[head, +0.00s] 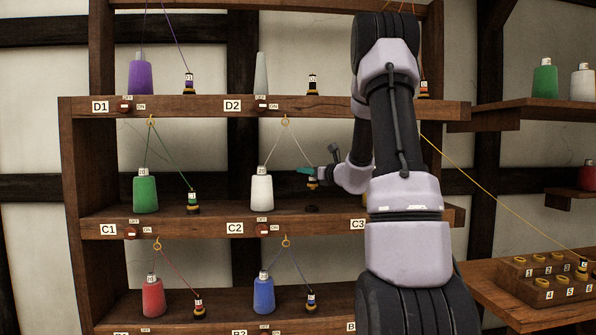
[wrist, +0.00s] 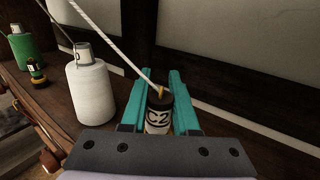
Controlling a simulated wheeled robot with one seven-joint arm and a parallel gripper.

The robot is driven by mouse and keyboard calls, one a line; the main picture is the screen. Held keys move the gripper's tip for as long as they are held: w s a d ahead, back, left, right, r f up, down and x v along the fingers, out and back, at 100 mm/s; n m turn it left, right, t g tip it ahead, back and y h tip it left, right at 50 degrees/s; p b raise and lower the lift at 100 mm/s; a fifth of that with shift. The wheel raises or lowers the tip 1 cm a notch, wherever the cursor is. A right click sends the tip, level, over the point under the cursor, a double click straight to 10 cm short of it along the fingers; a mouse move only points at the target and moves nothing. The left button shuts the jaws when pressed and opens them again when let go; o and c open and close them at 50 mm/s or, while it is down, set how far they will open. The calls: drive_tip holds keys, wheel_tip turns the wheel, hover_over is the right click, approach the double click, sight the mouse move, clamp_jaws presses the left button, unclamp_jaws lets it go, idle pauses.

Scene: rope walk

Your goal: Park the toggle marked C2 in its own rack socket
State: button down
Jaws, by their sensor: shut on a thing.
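The toggle marked C2 (wrist: 158,112) is between the teal fingers of my gripper (wrist: 160,105) in the wrist view. It is upright, with a white C2 label, a dark top and a white cord running up to the left. In the head view my gripper (head: 308,171) and the toggle (head: 313,184) are above the C2 shelf, right of the white cone (head: 262,192). A dark round seat (head: 312,208) shows on the shelf below the toggle, with a gap between. The socket rack (head: 510,282) at lower right has numbered, yellow-ringed sockets; one holds a toggle (head: 582,268).
The green cone (head: 145,194) and its toggle (head: 192,203) stand left on the same shelf. Red cone (head: 153,298) and blue cone (head: 263,294) stand below. Cords rise from the toggles to yellow eyelets. A yellow cord (head: 500,203) slants across to the rack.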

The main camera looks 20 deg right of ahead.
drive_tip(key=shift+w+a+f, duration=0.1)
drive_tip(key=shift+f, duration=1)
drive_tip(key=shift+w+f, duration=0.1)
drive_tip(key=shift+f, duration=1.7)
drive_tip(key=shift+s+f, duration=0.1)
drive_tip(key=shift+f, duration=0.45)
drive_tip(key=c, duration=0.9)
unclamp_jaws()
drive_tip(key=shift+c, duration=0.2)
drive_tip(key=shift+s, duration=0.1)
drive_tip(key=v, duration=1.1)
